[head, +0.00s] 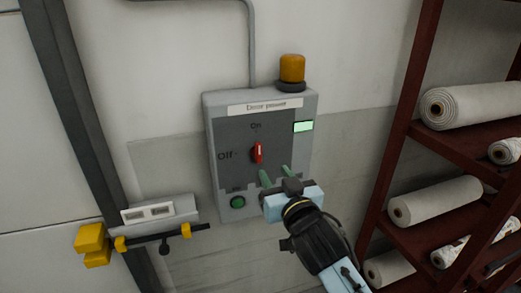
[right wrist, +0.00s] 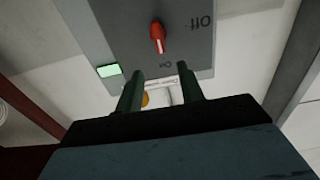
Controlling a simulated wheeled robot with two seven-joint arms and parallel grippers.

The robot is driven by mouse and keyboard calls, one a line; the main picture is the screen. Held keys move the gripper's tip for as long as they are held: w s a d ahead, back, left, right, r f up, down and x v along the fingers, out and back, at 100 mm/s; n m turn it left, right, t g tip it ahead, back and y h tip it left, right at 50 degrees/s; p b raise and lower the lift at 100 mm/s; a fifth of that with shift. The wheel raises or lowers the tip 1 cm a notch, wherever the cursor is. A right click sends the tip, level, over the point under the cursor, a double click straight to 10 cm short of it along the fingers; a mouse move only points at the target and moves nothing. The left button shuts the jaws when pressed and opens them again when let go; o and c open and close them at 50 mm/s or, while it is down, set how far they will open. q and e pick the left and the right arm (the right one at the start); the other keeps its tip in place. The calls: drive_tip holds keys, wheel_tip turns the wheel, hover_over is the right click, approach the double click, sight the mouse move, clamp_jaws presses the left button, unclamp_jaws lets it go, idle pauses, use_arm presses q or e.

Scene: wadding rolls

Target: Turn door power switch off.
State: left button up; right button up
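The grey door power box (head: 214,150) is on the wall, with a "Door power" label on top. Its red rotary switch (head: 258,152) stands upright, in line with "On" above it; "Off" is to its left. The switch also shows in the right wrist view (right wrist: 158,36), which sees the panel upside down. My right gripper (head: 275,172) is open and empty, its two green fingers apart. It is just below and slightly right of the switch, apart from it as far as I can tell. In the right wrist view the gripper (right wrist: 160,72) points at the panel. My left gripper is not in view.
A lit green indicator (head: 303,127), a green button (head: 238,202) and an orange beacon (head: 292,68) are on the box. A dark red rack (head: 396,150) with wadding rolls stands at right. A grey fixture with yellow parts (head: 90,238) is at lower left.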

sight(260, 150)
drive_tip(key=p+x, duration=0.1)
drive_tip(key=x, duration=1)
drive_tip(key=shift+w+a, duration=0.1)
drive_tip(key=shift+w, duration=0.1)
drive_tip(key=shift+f, duration=0.1)
drive_tip(key=c, duration=0.8)
